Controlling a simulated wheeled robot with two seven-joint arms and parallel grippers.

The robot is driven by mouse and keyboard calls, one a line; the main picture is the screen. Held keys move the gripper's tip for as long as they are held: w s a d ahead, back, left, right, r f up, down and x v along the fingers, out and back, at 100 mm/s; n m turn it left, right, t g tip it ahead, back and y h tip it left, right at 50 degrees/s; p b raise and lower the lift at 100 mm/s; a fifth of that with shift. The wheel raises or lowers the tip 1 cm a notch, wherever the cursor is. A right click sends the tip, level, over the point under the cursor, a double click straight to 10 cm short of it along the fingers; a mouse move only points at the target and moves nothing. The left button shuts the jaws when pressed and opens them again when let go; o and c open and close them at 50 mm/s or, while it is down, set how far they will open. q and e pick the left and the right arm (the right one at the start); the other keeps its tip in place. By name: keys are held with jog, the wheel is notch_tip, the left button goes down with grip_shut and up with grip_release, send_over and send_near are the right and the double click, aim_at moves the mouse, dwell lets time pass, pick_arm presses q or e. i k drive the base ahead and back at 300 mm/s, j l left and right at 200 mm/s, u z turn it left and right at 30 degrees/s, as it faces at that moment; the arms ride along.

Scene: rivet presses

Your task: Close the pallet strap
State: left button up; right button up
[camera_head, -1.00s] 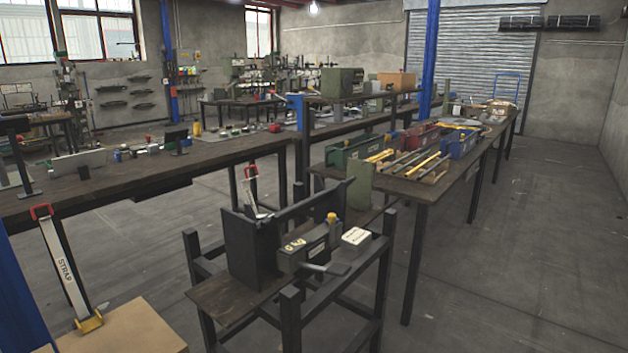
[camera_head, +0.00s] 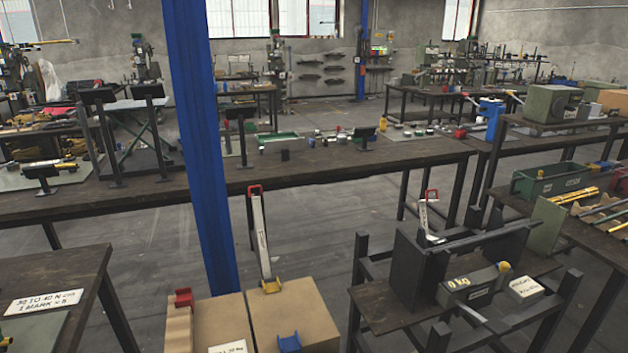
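A pale strap lever (camera_head: 260,235) stands nearly upright behind the cardboard boxes, tilted slightly left at its top. It has a red handle (camera_head: 255,190) at its upper end and a yellow base (camera_head: 271,286) at the far edge of the right box. The left cardboard box (camera_head: 224,320) and the right cardboard box (camera_head: 305,312) sit side by side at the bottom. A blue piece (camera_head: 289,343) shows at the front of the right box. A red piece (camera_head: 183,297) is at the left box's left edge. Neither of my grippers shows.
A dark table with a printed sign (camera_head: 43,302) is at lower left. A black stand (camera_head: 420,265) with a weight box and another red-handled lever (camera_head: 427,215) is at right. A long workbench (camera_head: 330,165) crosses behind.

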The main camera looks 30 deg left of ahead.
aim_at(256, 201)
jog(key=u, duration=1.2)
